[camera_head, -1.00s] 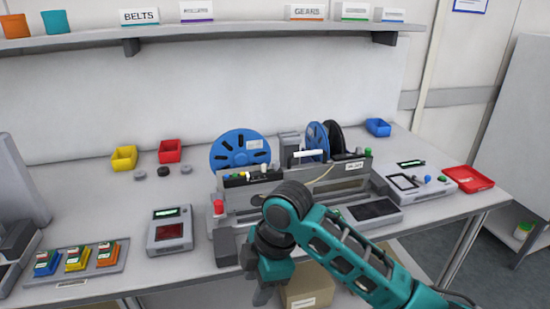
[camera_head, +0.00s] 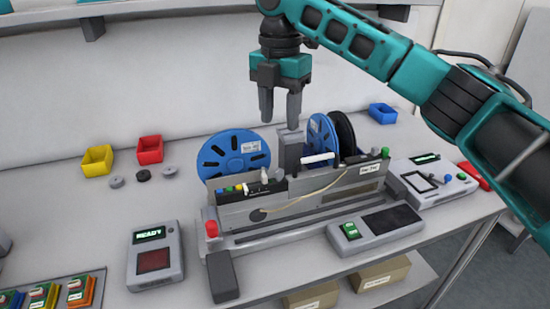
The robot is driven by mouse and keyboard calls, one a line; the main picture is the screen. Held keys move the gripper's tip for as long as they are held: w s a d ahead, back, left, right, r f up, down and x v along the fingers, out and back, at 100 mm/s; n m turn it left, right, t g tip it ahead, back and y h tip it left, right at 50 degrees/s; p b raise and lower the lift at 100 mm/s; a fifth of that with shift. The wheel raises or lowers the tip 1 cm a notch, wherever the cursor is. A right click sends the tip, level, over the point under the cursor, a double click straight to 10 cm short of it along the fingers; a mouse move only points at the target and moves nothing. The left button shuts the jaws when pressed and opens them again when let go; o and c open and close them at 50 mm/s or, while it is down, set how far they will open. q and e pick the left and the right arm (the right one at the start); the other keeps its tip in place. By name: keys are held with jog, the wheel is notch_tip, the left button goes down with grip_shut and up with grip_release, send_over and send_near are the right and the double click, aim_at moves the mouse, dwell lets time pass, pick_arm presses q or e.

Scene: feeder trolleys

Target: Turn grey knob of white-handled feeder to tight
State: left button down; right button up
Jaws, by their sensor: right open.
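The feeder (camera_head: 315,195) stands at the middle of the bench with blue and black reels at its back. A white handle (camera_head: 318,159) lies across its top. Small coloured pieces and a small white piece (camera_head: 264,176) sit on a dark block at its left end. A dark round part (camera_head: 258,215) shows on its front face. I cannot tell which part is the grey knob. My right gripper (camera_head: 280,108) is open and empty, fingers down, above the feeder and apart from it. My left gripper is not in view.
Yellow (camera_head: 97,161) and red (camera_head: 150,150) bins and several small discs (camera_head: 143,175) lie at the back left. A box reading READY (camera_head: 155,254) stands front left. A console (camera_head: 430,184) stands at the right. A shelf (camera_head: 150,9) runs above.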

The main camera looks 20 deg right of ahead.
aim_at(279, 170)
notch_tip(279, 170, down, 12)
jog(key=shift+s+f, duration=0.15)
dwell(0.4)
grip_shut()
